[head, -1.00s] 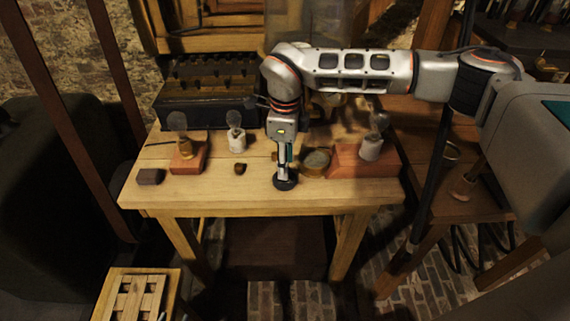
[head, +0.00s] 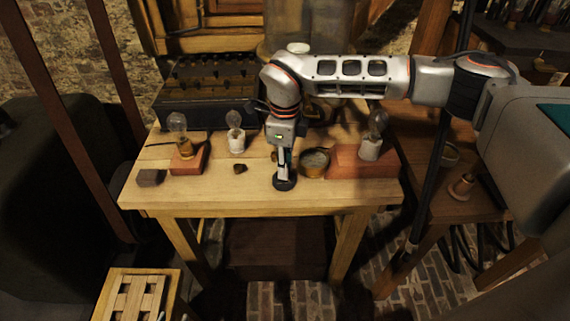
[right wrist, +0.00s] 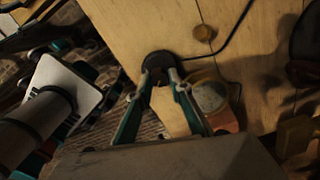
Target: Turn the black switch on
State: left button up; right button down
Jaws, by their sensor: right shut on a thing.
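The black switch (head: 284,184) has a round black base and sits near the front edge of the wooden table, right of the table's middle. My right gripper (head: 283,174) points straight down at it and hides most of its top. In the right wrist view the round black switch (right wrist: 158,60) lies between the fingertips of my right gripper (right wrist: 160,74). The fingers are closed in on its middle part, which I cannot see clearly. My left gripper is not in view.
A brass round instrument (head: 314,163) stands close right of the gripper. Bulbs stand on a left block (head: 187,161), a white holder (head: 237,142) and a right block (head: 350,160). A dark block (head: 151,177) lies front left. A black box (head: 210,90) stands behind.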

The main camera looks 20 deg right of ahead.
jog(key=m+p, duration=0.1)
jog(key=m, duration=0.2)
jog(key=shift+r+m, duration=0.1)
jog(key=shift+m, duration=0.2)
jog(key=m+p, duration=0.1)
jog(key=m, duration=0.2)
jog(key=shift+m, duration=0.3)
jog(key=m+p, duration=0.1)
jog(key=m, duration=0.4)
jog(key=shift+s+a, duration=0.1)
jog(key=shift+a, duration=0.05)
jog(key=shift+m, duration=2.5)
jog(key=c, duration=1.8)
grip_release()
